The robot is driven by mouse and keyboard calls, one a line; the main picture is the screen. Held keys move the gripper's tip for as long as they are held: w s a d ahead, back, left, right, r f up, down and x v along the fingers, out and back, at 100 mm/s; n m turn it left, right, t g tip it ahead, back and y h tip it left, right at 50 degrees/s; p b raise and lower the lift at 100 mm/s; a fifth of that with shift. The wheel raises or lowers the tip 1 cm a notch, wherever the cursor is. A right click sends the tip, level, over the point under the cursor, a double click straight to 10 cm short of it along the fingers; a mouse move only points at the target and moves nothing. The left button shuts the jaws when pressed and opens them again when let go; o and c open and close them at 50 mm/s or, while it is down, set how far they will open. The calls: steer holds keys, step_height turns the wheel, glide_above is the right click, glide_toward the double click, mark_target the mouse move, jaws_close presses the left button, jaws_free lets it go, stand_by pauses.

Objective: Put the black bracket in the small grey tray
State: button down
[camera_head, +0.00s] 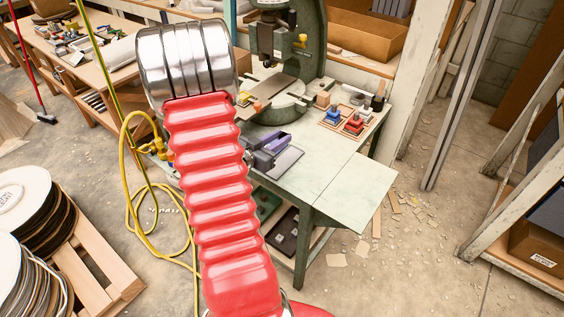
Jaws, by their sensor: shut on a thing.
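My red ribbed arm hides much of the table's left side. My gripper (266,153) shows partly at the arm's right edge, low over the table. It is shut on a dark piece that I take for the black bracket; its shape is too small and covered to make out. A small grey tray (290,162) appears as a flat grey patch just under and right of my gripper. I cannot tell whether the held piece touches it.
The green fly press (311,45) stands behind on the pale table (345,178). Blue and red blocks (353,127) sit on a wooden board to the right. The table's front right corner is clear. A yellow hose (128,190) hangs at the left.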

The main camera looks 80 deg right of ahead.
steer(key=shift+f, duration=0.1)
glide_above(279, 166)
steer(key=shift+f, duration=2.8)
steer(key=shift+f, duration=2.1)
steer(key=shift+f, duration=0.1)
steer(key=c, duration=1.5)
jaws_free()
steer(key=shift+a, duration=0.1)
steer(key=shift+v, duration=6)
